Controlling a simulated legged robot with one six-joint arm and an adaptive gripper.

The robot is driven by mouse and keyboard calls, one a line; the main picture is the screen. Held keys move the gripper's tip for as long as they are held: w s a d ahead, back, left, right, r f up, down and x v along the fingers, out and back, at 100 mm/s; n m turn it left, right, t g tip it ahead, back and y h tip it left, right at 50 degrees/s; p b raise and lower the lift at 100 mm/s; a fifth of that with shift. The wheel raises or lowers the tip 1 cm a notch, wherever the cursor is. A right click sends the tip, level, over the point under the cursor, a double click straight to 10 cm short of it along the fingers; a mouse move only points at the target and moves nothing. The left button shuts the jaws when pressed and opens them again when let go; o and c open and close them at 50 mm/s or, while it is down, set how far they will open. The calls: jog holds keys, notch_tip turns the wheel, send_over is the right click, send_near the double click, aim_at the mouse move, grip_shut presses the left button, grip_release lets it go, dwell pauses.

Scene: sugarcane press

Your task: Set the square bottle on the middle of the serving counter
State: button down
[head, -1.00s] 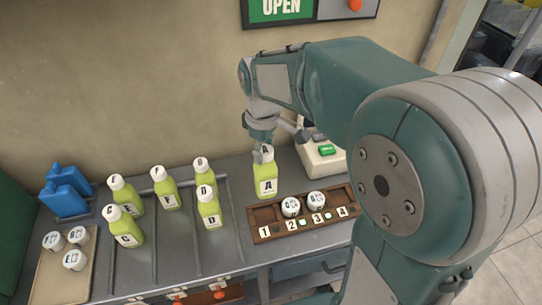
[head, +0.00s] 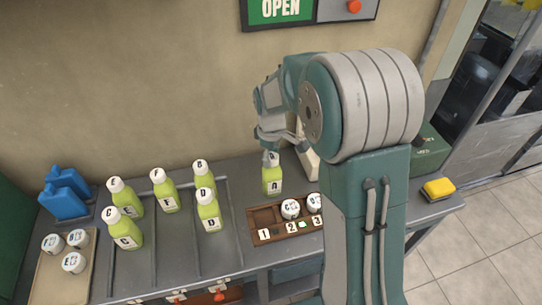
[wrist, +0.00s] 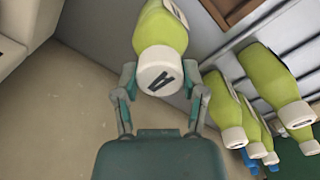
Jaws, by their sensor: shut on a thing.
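A yellow-green bottle with a white cap and the label A (head: 272,183) is upright behind the numbered wooden rack on the grey counter (head: 190,255). It also shows in the wrist view (wrist: 158,30), with the letter A on its cap. My gripper (head: 269,152) is shut on this bottle from above, near the cap; its fingers flank the neck in the wrist view (wrist: 162,82). I cannot tell whether the bottle's base touches the counter. Which part is the serving counter is not marked.
Several similar lettered bottles, among them bottle D (head: 208,212), stand in lanes to the left. The wooden rack (head: 258,236) holds white-capped jars. A tray (head: 48,287) with jars, blue jugs (head: 65,195), a yellow sponge (head: 438,188) and a green box (head: 428,150) are also present.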

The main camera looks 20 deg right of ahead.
jog(key=shift+c, duration=0.8)
grip_release()
notch_tip(320, 180, up, 12)
jog(key=s+r+m+t, duration=0.2)
jog(key=s+m, duration=0.2)
jog(key=s, duration=0.8)
jog(key=s+r+m+t, duration=0.2)
jog(key=s+m, duration=0.3)
jog(key=s, duration=0.7)
jog(key=shift+r+t, duration=0.4)
jog(key=shift+t, duration=0.4)
jog(key=shift+d, duration=0.1)
